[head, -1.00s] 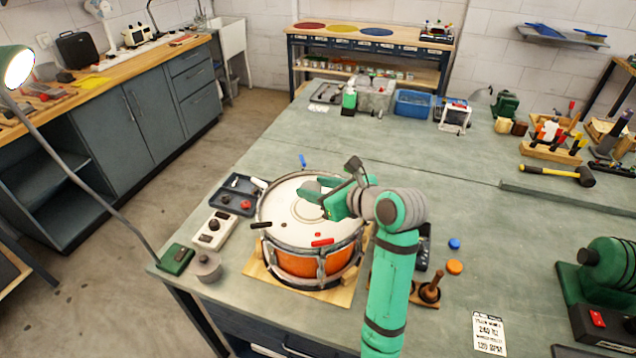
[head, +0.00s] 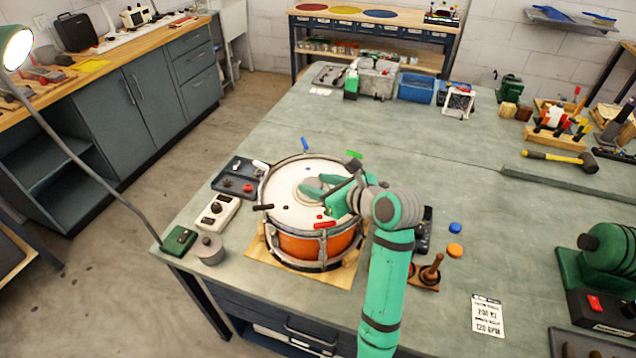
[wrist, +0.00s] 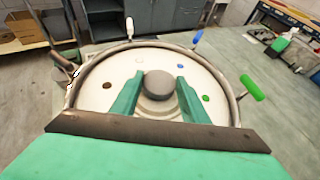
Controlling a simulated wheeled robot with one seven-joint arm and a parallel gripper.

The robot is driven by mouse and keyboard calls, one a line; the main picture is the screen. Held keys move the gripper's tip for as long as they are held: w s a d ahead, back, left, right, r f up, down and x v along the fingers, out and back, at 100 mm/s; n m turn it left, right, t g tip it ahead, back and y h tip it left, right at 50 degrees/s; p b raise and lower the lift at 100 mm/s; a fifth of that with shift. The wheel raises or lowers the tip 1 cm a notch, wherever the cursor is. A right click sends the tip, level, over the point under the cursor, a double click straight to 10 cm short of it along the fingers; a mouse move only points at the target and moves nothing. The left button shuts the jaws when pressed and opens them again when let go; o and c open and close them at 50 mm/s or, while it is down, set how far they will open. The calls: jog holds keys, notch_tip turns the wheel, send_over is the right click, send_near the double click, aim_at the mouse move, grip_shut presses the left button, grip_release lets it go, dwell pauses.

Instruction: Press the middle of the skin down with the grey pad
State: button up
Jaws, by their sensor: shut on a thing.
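The orange drum (head: 300,245) stands on a wooden board, its white skin (head: 283,208) facing up. The skin also shows in the wrist view (wrist: 98,98), with small coloured dots near its rim. My gripper (head: 318,186) is over the skin around its middle. In the wrist view its two green fingers (wrist: 159,92) are shut on the round grey knob of the grey pad (wrist: 160,84). The pad's wider disc shows below the knob, partly hidden by the fingers. I cannot tell whether the pad touches the skin.
Coloured handles stand around the rim, including a red one (head: 324,225), a black one (head: 263,207) and a green one (wrist: 252,88). A dark tray (head: 238,181), a white box (head: 217,212) and a grey round tin (head: 209,249) lie left of the drum. The bench behind is mostly clear.

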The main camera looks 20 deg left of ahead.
jog(key=shift+w+f, duration=0.15)
jog(key=shift+a+f, duration=0.1)
jog(key=shift+f, duration=0.05)
jog(key=shift+s, duration=0.2)
jog(key=shift+w+f, duration=0.1)
jog(key=shift+f, duration=0.1)
jog(key=shift+s+a+f, duration=0.1)
jog(key=shift+s+f, duration=0.1)
jog(key=shift+f, duration=0.2)
dwell(2.7)
dwell(1.0)
jog(key=o, duration=1.2)
